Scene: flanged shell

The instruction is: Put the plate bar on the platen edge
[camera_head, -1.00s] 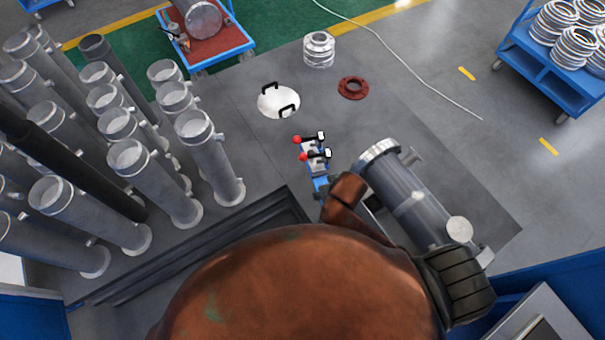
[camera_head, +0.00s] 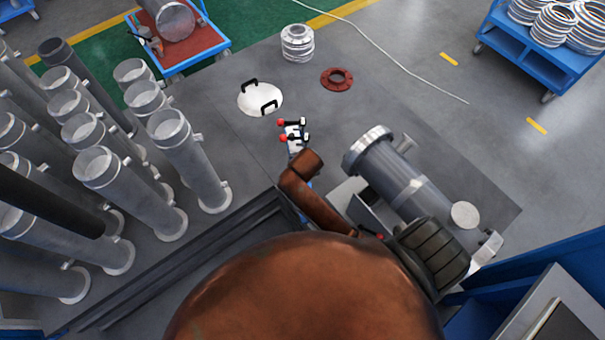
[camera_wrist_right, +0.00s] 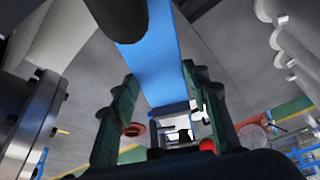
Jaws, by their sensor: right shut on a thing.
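A blue bar (camera_wrist_right: 167,60) runs down the middle of the right wrist view. My right gripper (camera_wrist_right: 158,78) has its two green fingers on either side of it and is shut on it. Clamps with red knobs and black handles (camera_head: 293,132) show in the head view, just beyond my brown arm. That arm hides most of the bar and the gripper there. The grey flanged shell (camera_head: 400,175) lies right of them. Its bolted flange (camera_wrist_right: 35,115) is close on the left in the right wrist view. I cannot make out the platen edge.
A white lid with two black handles (camera_head: 255,99), a red ring (camera_head: 337,79) and a silver ringed part (camera_head: 297,43) lie beyond the clamps. Upright grey pipes (camera_head: 190,155) crowd the left. Carts stand at the back. The grey floor at right (camera_head: 450,120) is largely clear.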

